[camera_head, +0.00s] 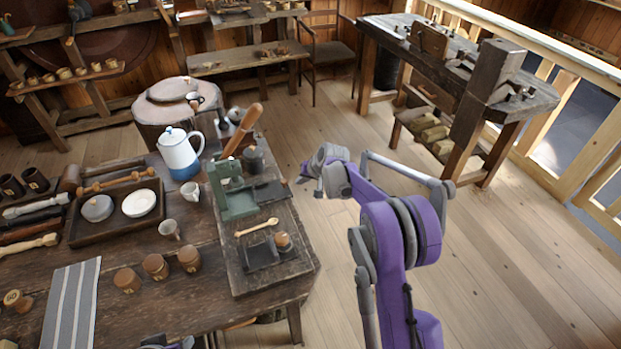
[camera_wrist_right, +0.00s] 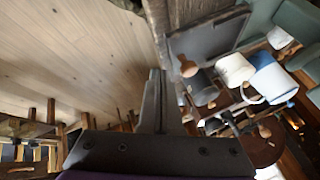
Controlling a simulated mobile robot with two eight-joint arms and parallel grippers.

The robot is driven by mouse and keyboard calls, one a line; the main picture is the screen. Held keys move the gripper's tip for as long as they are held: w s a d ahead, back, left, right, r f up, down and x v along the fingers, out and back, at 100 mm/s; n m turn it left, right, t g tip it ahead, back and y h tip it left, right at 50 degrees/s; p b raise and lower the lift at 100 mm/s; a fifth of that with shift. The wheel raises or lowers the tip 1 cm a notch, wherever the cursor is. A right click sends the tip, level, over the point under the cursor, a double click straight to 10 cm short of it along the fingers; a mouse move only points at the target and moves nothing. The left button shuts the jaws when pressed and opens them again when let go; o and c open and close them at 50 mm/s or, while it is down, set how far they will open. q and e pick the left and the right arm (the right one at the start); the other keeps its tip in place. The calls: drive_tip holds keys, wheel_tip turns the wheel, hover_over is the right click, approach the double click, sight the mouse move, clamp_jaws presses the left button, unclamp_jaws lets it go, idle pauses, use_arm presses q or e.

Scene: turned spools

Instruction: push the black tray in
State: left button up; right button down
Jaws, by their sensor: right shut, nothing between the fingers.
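Two flat black pieces lie on the raised board at the table's right end, and I cannot tell for sure which is the black tray. One black piece (camera_head: 270,190) lies beside the green metal stand (camera_head: 237,201); the other (camera_head: 259,254) lies nearer and has a small wooden spool (camera_head: 283,242) on it. A dark flat panel (camera_wrist_right: 204,42) shows in the right wrist view. My right gripper (camera_head: 306,176) is off the board's right edge, over the floor, apart from both pieces. Its fingers (camera_wrist_right: 155,98) are shut and empty. A bit of my left arm may show at the bottom edge.
A wooden spoon (camera_head: 257,227) lies between the black pieces. A dark canister (camera_head: 254,158) and a white-blue pot (camera_head: 180,155) stand behind and left. A brown tray with bowls (camera_head: 91,236) is farther left.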

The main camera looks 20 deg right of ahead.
sight(269, 198)
drive_tip(key=shift+w+a, duration=0.3)
drive_tip(key=shift+a, duration=0.25)
drive_tip(key=shift+w+a, duration=0.3)
drive_tip(key=shift+a, duration=0.25)
drive_tip(key=a, duration=0.6)
drive_tip(key=a+b, duration=0.1)
drive_tip(key=a, duration=0.2)
drive_tip(key=shift+s, duration=0.25)
drive_tip(key=shift+a, duration=0.15)
